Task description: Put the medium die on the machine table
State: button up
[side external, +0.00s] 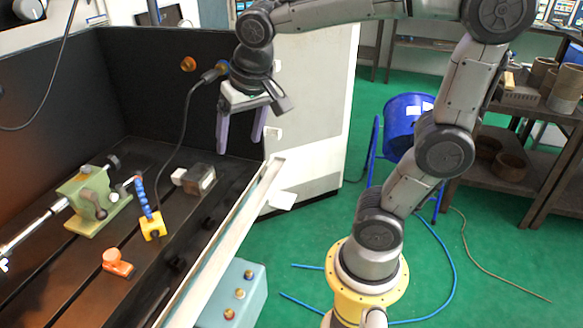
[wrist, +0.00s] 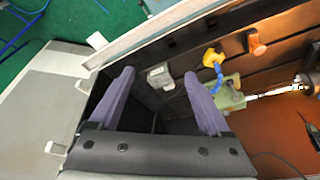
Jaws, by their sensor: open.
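My gripper (side external: 239,147) hangs above the right far part of the machine's work area, fingers pointing down. Its two purple fingers are spread apart with nothing held between them; they also show in the wrist view (wrist: 158,74). The dark slotted machine table (side external: 70,275) lies below and to the left.
On the table are a green chuck unit (side external: 92,202), a yellow base with a blue hose (side external: 152,226), an orange piece (side external: 117,263) and a grey block (side external: 199,179). A pale rail (side external: 215,250) edges the table. A black cable hangs near my gripper.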

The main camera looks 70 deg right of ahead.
jog(key=s+a+f+n+t+y, duration=0.1)
jog(key=s+a+f+n+t, duration=0.1)
jog(key=s+n, duration=0.4)
jog(key=s+f, duration=0.1)
jog(key=s, duration=0.4)
jog(key=shift+s+a+f+n+y, duration=0.2)
jog(key=shift+a+n+y, duration=0.1)
jog(key=shift+a+n, duration=0.1)
